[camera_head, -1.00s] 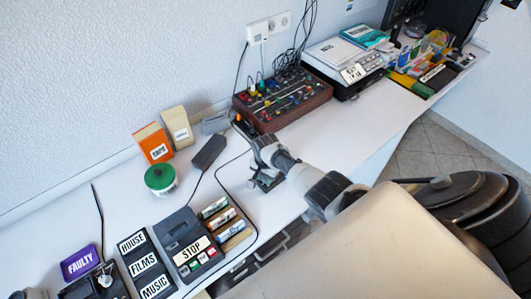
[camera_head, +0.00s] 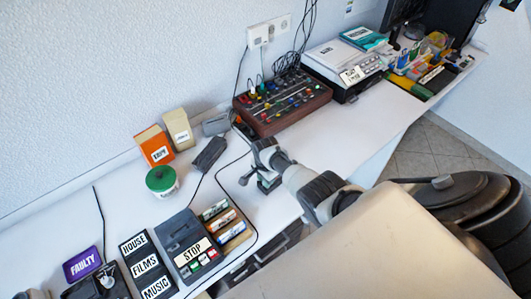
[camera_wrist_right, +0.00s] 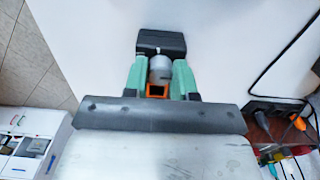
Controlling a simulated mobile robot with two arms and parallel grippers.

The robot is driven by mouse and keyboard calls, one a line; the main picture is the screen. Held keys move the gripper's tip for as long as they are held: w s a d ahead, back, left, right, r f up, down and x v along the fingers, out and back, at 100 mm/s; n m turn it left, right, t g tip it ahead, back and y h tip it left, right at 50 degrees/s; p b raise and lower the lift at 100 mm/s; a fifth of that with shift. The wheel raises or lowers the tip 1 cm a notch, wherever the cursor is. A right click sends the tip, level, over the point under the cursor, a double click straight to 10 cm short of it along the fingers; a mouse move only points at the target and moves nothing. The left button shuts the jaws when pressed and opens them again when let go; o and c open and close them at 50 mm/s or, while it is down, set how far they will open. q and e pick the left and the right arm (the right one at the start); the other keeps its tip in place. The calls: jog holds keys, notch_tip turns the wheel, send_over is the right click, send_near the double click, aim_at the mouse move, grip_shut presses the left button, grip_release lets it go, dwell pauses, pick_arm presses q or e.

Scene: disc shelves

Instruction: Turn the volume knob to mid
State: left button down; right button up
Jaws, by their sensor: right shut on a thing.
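My right gripper (camera_wrist_right: 160,82) has green fingers shut on a grey round volume knob (camera_wrist_right: 161,66) with a white mark. A black block (camera_wrist_right: 161,43) sits right beyond the knob, against the white table. In the head view my right gripper (camera_head: 258,178) is low over the table in front of the mixer, and the arm hides most of what it holds. The knob's pointer setting cannot be read for sure.
A brown mixer (camera_head: 282,102) with coloured knobs stands behind the gripper. A black adapter (camera_head: 208,155), a green-lidded tub (camera_head: 162,181) and a STOP player (camera_head: 190,245) are to the left. The table right of the gripper (camera_head: 350,135) is clear.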

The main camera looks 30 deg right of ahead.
jog(key=o, duration=0.9)
jog(key=shift+o, duration=0.2)
jog(key=shift+r, duration=0.15)
jog(key=shift+r, duration=0.3)
notch_tip(320, 180, up, 10)
jog(key=p, duration=0.2)
